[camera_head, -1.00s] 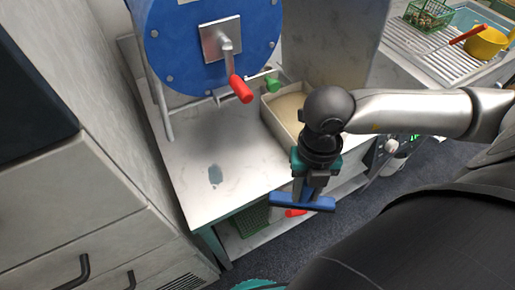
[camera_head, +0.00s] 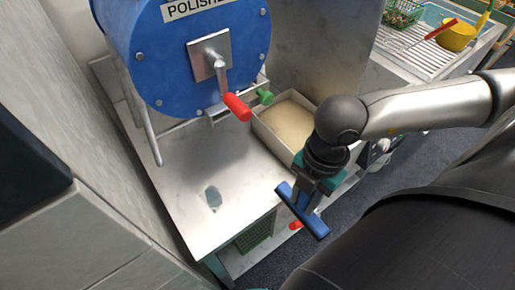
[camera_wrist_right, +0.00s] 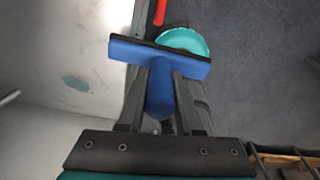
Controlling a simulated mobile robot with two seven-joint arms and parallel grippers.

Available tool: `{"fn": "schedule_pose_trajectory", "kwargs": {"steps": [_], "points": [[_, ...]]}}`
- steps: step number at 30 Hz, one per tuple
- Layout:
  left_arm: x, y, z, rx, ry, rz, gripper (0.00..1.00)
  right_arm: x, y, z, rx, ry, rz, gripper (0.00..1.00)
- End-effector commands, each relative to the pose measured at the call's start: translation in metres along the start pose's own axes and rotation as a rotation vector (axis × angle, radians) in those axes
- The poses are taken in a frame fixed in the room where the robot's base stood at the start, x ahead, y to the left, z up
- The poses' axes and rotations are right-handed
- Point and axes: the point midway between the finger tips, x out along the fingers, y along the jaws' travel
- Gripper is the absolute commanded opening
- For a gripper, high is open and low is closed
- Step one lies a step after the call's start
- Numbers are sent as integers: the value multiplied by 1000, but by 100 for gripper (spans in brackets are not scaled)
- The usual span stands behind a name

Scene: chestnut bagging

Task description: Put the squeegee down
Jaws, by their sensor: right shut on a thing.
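The squeegee (camera_head: 302,210) has a blue head with a dark rubber edge. My right gripper (camera_head: 314,190) is shut on its blue handle and holds it past the front edge of the metal worktop, tilted in the head view. In the right wrist view the squeegee (camera_wrist_right: 160,62) spans across the fingertips, with its handle between the two fingers of the gripper (camera_wrist_right: 162,95). The metal worktop (camera_head: 190,175) is bare in the middle except for a small grey-blue wet-looking patch (camera_head: 213,197). My left gripper is not in view.
A blue polisher drum (camera_head: 160,60) with a red-handled crank (camera_head: 236,106) stands at the back of the worktop. A tray of pale material (camera_head: 290,122) sits right of it. A green basket (camera_head: 254,235) is on the lower shelf. A yellow pot (camera_head: 456,38) stands on the far-right drainer.

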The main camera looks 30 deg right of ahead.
Motion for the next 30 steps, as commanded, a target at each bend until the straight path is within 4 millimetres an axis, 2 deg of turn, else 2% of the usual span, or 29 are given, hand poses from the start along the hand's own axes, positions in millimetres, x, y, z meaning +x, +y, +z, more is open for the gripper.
{"fn": "schedule_pose_trajectory", "kwargs": {"steps": [1,9,11,17,21,30], "points": [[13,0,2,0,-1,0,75,6,5,2,1,-2,5,0],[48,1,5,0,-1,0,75,6,22,4,-1,-1,5,0],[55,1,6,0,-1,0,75,5,25,5,-4,-2,5,0],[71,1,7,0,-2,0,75,2,52,8,-3,2,6,0],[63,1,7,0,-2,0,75,-3,78,11,-2,4,4,0],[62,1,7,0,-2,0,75,-3,130,20,-2,1,1,0]]}}
